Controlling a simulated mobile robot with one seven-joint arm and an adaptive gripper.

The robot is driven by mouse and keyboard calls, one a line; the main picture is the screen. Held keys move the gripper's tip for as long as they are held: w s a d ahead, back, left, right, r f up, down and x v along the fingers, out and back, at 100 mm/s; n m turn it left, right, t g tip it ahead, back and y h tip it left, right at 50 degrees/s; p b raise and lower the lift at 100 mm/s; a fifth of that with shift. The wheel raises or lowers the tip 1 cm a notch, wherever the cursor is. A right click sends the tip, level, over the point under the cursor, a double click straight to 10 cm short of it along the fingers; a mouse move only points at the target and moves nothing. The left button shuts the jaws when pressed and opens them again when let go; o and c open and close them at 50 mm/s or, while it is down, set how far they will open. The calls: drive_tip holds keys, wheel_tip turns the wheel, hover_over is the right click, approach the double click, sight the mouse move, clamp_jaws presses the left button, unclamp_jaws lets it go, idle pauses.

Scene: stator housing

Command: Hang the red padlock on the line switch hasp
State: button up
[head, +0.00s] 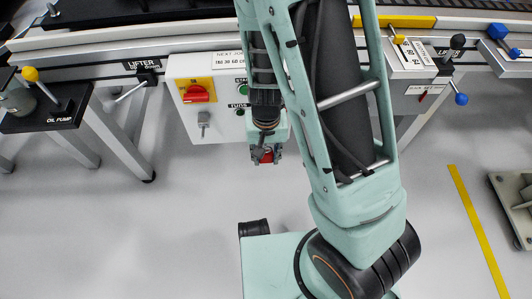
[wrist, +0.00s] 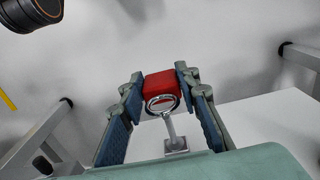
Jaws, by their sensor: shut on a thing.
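My gripper (head: 265,154) is shut on the red padlock (head: 267,157), which shows between its two fingers in the wrist view (wrist: 160,85). The padlock's chrome shackle (wrist: 161,106) faces the lower side of that view. Just below it is a grey metal stem with a square plate (wrist: 176,145), which looks like the hasp. I cannot tell whether the shackle touches it. In the head view, the red line switch (head: 197,94) sits on a yellow plate, with the grey hasp (head: 203,121) below it. My gripper is to the right of and lower than this hasp.
The white control box (head: 215,128) carries the switch and green buttons (head: 242,92), partly hidden by my arm. A lifter lever (head: 133,89) and the oil pump plate (head: 58,119) stand to the left. Table legs (head: 121,134) flank open grey floor.

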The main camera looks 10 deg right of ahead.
drive_tip(key=s, duration=0.5)
drive_tip(key=shift+s+a+r, duration=0.1)
drive_tip(key=shift+s+r, duration=0.1)
drive_tip(key=shift+s, duration=0.1)
idle(0.5)
